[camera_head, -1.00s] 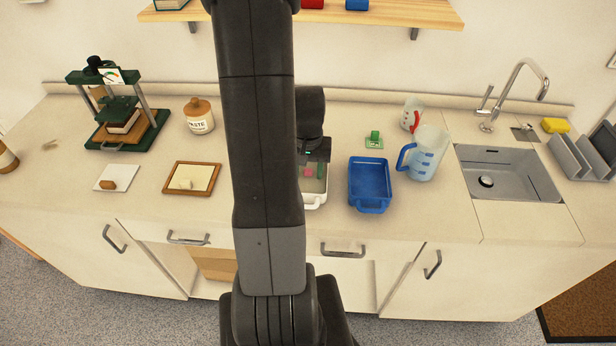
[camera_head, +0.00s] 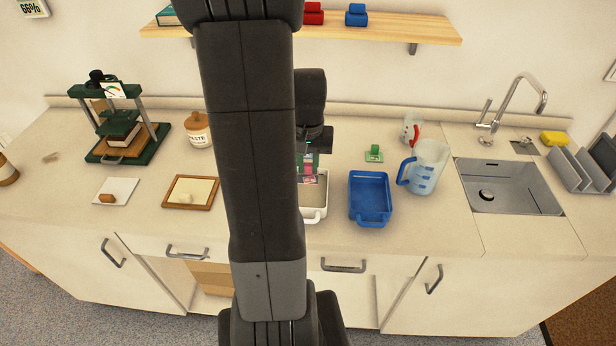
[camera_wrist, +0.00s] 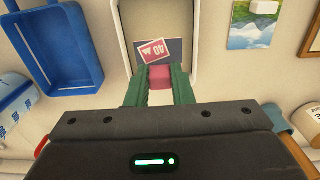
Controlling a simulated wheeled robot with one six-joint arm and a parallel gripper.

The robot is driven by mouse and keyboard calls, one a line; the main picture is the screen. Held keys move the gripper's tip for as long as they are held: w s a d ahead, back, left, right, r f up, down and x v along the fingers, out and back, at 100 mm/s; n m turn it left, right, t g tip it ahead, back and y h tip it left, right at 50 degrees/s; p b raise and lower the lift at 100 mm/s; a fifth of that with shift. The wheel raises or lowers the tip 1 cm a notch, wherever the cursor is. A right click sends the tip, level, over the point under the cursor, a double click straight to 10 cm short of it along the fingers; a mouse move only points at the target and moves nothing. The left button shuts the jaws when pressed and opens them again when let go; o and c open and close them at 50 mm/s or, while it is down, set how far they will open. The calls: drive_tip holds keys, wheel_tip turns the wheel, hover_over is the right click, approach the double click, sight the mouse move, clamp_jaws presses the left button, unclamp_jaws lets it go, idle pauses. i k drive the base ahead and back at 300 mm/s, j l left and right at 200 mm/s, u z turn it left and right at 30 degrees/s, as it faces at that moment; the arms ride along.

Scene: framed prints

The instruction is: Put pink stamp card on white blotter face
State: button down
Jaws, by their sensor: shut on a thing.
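My gripper (camera_wrist: 160,88) has green fingers shut on the pink grip block (camera_wrist: 160,76) of the pink stamp card (camera_wrist: 152,51), which has white print. In the head view my gripper (camera_head: 308,165) holds it over the white tray (camera_head: 316,214). In the wrist view the card looks slightly turned, with a dark grey patch (camera_wrist: 175,46) behind it in the tray. I cannot tell which is the blotter.
A blue tray (camera_head: 387,217) is right of the white tray; a green stamp card (camera_head: 374,154) and measuring jug (camera_head: 428,168) are near it. A landscape print (camera_wrist: 256,30) lies between white tray and frame. A paste jar (camera_head: 198,130) and green press (camera_head: 150,143) stand behind left.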

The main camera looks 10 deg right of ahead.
sight(118, 187)
drive_tip(key=i+j+u, duration=0.1)
drive_tip(key=j, duration=0.3)
drive_tip(key=i+j+u, duration=0.15)
drive_tip(key=j, duration=0.2)
drive_tip(key=i+j+u, duration=0.1)
drive_tip(key=j, duration=0.3)
drive_tip(key=i+j+u, duration=0.15)
drive_tip(key=j, duration=0.2)
drive_tip(key=i+j+u, duration=0.1)
drive_tip(key=j, duration=0.25)
